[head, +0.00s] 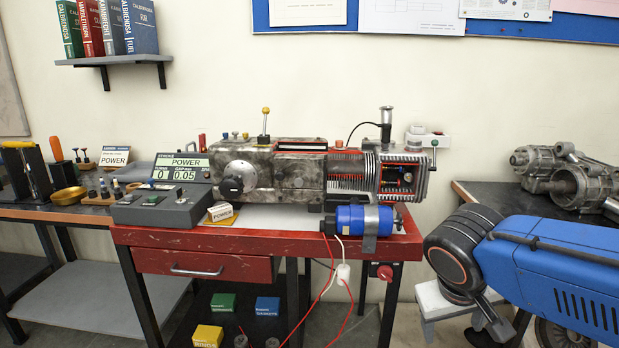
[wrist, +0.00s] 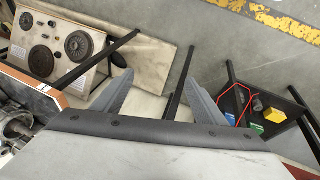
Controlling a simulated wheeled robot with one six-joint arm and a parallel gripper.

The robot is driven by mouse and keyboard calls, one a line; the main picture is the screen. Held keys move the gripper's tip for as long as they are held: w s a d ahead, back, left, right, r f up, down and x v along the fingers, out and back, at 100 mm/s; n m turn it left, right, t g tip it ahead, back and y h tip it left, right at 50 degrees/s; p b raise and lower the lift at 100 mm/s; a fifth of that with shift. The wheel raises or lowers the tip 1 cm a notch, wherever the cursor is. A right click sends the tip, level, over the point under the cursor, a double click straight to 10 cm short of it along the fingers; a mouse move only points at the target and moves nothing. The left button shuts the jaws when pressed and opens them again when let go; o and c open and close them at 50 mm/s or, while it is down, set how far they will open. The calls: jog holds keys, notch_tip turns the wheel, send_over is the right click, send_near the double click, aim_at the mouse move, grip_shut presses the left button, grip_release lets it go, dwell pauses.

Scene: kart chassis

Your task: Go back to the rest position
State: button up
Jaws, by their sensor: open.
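My gripper (wrist: 159,64) shows in the wrist view with its two grey fingers spread apart. Nothing is between the fingers; the grey floor and a dark table leg lie beyond them. The gripper does not show clearly in the head view. In the head view, an engine-like machine (head: 290,172) stands on a red workbench (head: 205,263). A blue cylinder (head: 365,220) lies at the bench's front right, held by a grey strap.
A side table (head: 60,213) with tools is left of the bench. A dark table (head: 480,192) with metal parts (head: 560,176) is at the right. Coloured boxes (head: 223,302) sit on the bench's lower shelf. The wrist view shows a board with round dark parts (wrist: 78,45) and open floor.

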jog(key=s+d+f+t+y, duration=0.1)
jog(key=s+d+f+y, duration=0.1)
jog(key=s, duration=0.3)
jog(key=shift+s+m+y, duration=0.25)
jog(key=shift+m+y, duration=0.05)
jog(key=shift+y, duration=0.2)
jog(key=shift+f, duration=0.1)
dwell(2.0)
